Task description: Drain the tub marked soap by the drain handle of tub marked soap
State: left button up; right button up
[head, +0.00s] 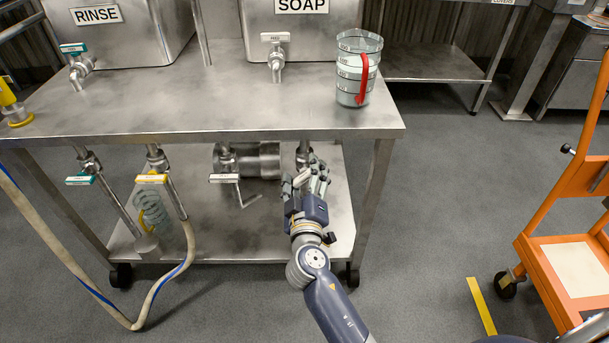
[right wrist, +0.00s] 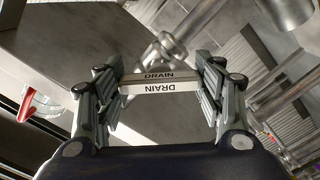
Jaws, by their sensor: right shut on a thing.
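The metal tub marked SOAP (head: 325,28) stands on the steel table, with a white-handled tap (head: 275,52) on its front. Below the tabletop, under this tub, a pipe with a valve (head: 303,154) comes down. My right gripper (head: 313,180) is at this valve, under the table's right part. In the right wrist view a white handle reading DRAIN (right wrist: 150,86) lies across between the two fingers, and the gripper (right wrist: 160,90) is shut on it. In the head view the gripper hides this handle. My left gripper is not in view.
Other valves hang under the table: a green-handled one (head: 80,180), a yellow-handled one (head: 151,178) with a hose, and a white-handled one (head: 225,178). A clear jug with a red handle (head: 357,70) stands near the table's right edge. An orange cart (head: 565,260) stands at right.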

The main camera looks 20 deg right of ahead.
jog(key=o, duration=1.1)
jog(key=shift+c, duration=0.2)
jog(key=v, duration=1.2)
